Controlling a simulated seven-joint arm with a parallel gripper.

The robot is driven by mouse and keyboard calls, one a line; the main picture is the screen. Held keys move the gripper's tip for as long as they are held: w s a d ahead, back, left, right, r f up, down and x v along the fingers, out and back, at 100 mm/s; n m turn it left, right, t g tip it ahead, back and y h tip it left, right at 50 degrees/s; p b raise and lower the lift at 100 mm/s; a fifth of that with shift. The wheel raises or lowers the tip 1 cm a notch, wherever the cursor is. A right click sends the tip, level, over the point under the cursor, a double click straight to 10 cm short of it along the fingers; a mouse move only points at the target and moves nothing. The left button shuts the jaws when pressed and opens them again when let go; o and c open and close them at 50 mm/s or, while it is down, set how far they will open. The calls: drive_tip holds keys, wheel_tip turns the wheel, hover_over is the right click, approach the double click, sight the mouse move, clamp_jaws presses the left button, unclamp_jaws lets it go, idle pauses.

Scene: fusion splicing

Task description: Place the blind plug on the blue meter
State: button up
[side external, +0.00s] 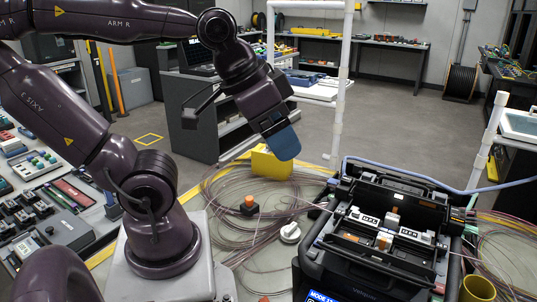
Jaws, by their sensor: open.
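My gripper (277,132) points down and to the right above the coiled cables, in the middle of the side external view. A blue block-like shape (283,144) shows right at its tip. I cannot tell whether this is the blue meter or part of my gripper. The gap between the fingers is hidden at this angle. I cannot make out the blind plug for certain. A small white round piece (290,233) lies below my gripper, left of the black splicer case. A small dark block with an orange top (249,206) stands to its left.
The open black splicer case (378,240) fills the lower right, with a blue cable (440,187) over its back. A yellow block (271,162) stands just below my gripper. Loose fibre coils (222,192) surround it. A yellow cup (478,289) is at the lower right.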

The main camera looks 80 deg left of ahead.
idle(0.3)
drive_tip(key=n+g, duration=0.6)
drive_tip(key=n, duration=1.8)
approach(249, 198)
drive_tip(key=shift+s+n, duration=0.4)
drive_tip(key=shift+s, duration=0.05)
wheel_tip(249, 198, down, 7)
drive_tip(key=shift+r, duration=0.15)
drive_tip(key=shift+w+f, duration=0.15)
drive_tip(key=shift+f, duration=1.35)
drive_tip(key=shift+w+f, duration=0.2)
drive_tip(key=shift+f, duration=1.3)
